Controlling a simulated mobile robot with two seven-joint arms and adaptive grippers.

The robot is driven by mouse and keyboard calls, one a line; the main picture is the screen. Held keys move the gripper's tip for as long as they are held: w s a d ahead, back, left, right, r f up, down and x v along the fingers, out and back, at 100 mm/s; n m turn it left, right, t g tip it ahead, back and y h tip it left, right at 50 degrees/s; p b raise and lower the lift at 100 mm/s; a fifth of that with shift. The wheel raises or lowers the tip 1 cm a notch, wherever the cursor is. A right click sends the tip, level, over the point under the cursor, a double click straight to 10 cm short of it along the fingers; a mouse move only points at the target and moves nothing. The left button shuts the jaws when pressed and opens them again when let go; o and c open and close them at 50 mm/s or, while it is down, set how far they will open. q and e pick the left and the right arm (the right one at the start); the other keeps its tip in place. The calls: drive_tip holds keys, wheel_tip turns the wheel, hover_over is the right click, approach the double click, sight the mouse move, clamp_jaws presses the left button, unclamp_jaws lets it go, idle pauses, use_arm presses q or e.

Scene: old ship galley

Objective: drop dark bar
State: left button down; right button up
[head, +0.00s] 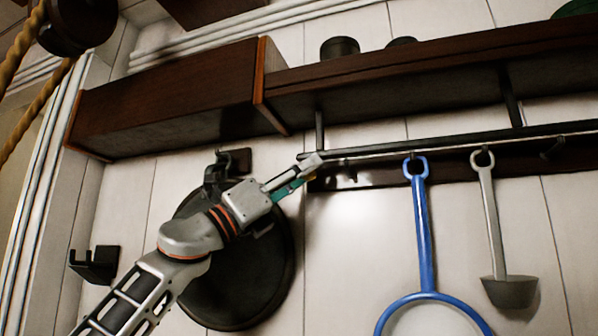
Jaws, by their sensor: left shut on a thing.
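The dark bar (440,146) is a long, thin rail that runs under the wall shelf, rising slightly to the right and out of the picture. My left gripper (308,170) is at the bar's left end, shut on it; its fingers partly hide that end. A blue-handled strainer (424,230) and a grey ladle (494,220) hang below the bar by their handle loops. My right gripper is not in view.
A dark wooden shelf (400,62) with a box-like left part (165,95) is just above. A round black pan (250,280) hangs behind my left arm. A black wall bracket (95,264) sticks out at left.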

use_arm(q)
drive_tip(key=shift+s+a+r, duration=0.1)
drive_tip(key=shift+a+r, duration=0.15)
drive_tip(key=shift+r, duration=0.45)
drive_tip(key=c, duration=1.8)
unclamp_jaws()
drive_tip(key=shift+d, duration=0.15)
drive_tip(key=shift+w+d+f, duration=0.2)
drive_tip(key=shift+d+f, duration=0.05)
drive_tip(key=shift+d, duration=0.2)
drive_tip(key=shift+w+f, duration=0.2)
drive_tip(key=shift+f, duration=0.15)
drive_tip(key=shift+a+f, duration=0.1)
drive_tip(key=shift+f, duration=0.05)
drive_tip(key=v, duration=1.1)
drive_tip(key=shift+s+a+f, duration=0.1)
drive_tip(key=shift+s+a, duration=0.15)
drive_tip(key=shift+a, duration=0.1)
